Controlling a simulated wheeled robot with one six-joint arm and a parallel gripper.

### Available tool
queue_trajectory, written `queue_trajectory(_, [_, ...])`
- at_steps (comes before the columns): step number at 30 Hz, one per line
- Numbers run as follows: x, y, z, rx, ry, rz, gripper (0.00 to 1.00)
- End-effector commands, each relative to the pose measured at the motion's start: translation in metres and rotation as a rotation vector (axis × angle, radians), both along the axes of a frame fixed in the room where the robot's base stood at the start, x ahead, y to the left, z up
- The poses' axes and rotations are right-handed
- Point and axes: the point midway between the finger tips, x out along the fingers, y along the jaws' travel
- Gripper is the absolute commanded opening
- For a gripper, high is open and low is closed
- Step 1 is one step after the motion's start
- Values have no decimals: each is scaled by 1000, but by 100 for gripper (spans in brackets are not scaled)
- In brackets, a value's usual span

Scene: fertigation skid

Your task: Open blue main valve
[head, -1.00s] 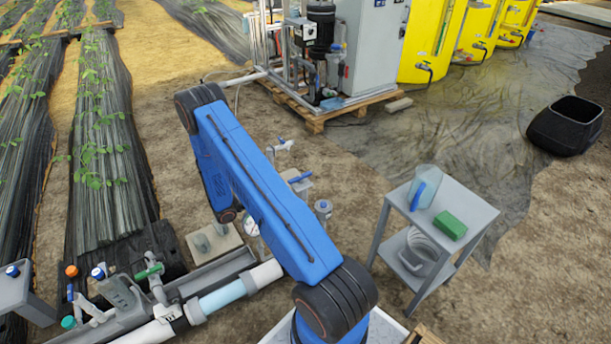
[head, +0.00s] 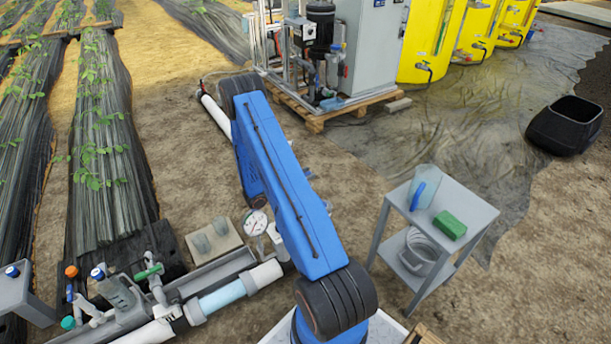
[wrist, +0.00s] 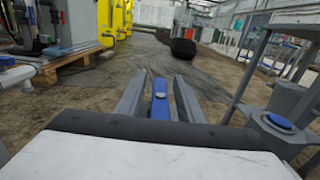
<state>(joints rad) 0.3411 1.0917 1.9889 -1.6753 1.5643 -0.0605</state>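The blue valve handle (wrist: 160,98), a flat blue lever with a pale spot near its near end, shows in the middle of the wrist view. My gripper (wrist: 158,97) has one grey finger on each side of it. A narrow gap shows between the handle and each finger, so the fingers seem open around it; I cannot tell whether they touch it. In the head view my blue arm hides the gripper and most of the valve.
A pressure gauge (head: 256,222) sits by the white pipe (head: 266,273). A grey side table (head: 455,205) holds a jug and a green sponge. A black tub (head: 565,126) stands farther off.

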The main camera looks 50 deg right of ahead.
Motion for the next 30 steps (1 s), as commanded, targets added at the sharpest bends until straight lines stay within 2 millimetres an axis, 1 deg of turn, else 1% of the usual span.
queue_trajectory(7, [0, -1, 0, 0, 0, 0, 34])
queue_trajectory(8, [0, -1, 0, 0, 0, 0, 30])
queue_trajectory(9, [0, -1, 0, 0, 0, 0, 20])
queue_trajectory(12, [0, -1, 0, 0, 0, 0, 0])
queue_trajectory(22, [0, -1, 0, 0, 2, 34, 0])
queue_trajectory(30, [4, -1, 0, 1, 3, 186, 0])
